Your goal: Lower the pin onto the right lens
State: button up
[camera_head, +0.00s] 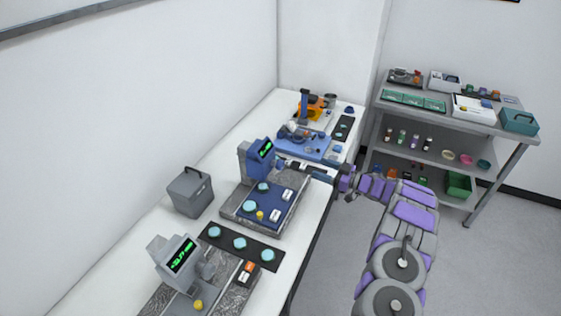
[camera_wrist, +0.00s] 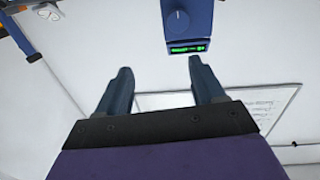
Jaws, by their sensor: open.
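The blue gauge head (camera_head: 258,160) with a green display stands over a grey base (camera_head: 236,208). A blue plate on the base carries two pale cyan discs that look like lenses: the right lens (camera_head: 263,187) lies under the head, and the left lens (camera_head: 249,206) lies nearer the camera. The pin cannot be made out. My gripper (camera_head: 283,164) reaches in from the right, beside the head. In the wrist view my gripper (camera_wrist: 158,66) is open, nothing between its fingers. The blue head (camera_wrist: 187,24) is beyond the fingertips; contact cannot be told.
A yellow knob (camera_head: 260,215) and white switch blocks (camera_head: 287,194) sit on the blue plate. A second grey gauge (camera_head: 175,262) stands nearer, beside a black strip (camera_head: 224,240) with cyan discs. A grey box (camera_head: 190,191) is at left. Blue tray (camera_head: 305,147) with tools lies behind.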

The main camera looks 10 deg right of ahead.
aim_at(283, 165)
jog(key=shift+n+g+y, duration=0.3)
jog(key=shift+g+y, duration=0.3)
jog(key=x, duration=0.5)
jog(key=s+f+x, duration=0.1)
jog(key=x, duration=0.5)
jog(key=s+a+f+b+x, duration=0.1)
jog(key=x, duration=0.4)
jog(key=shift+w+a, duration=0.15)
jog(key=shift+a, duration=0.15)
jog(key=c, duration=1)
jog(key=shift+r, duration=0.1)
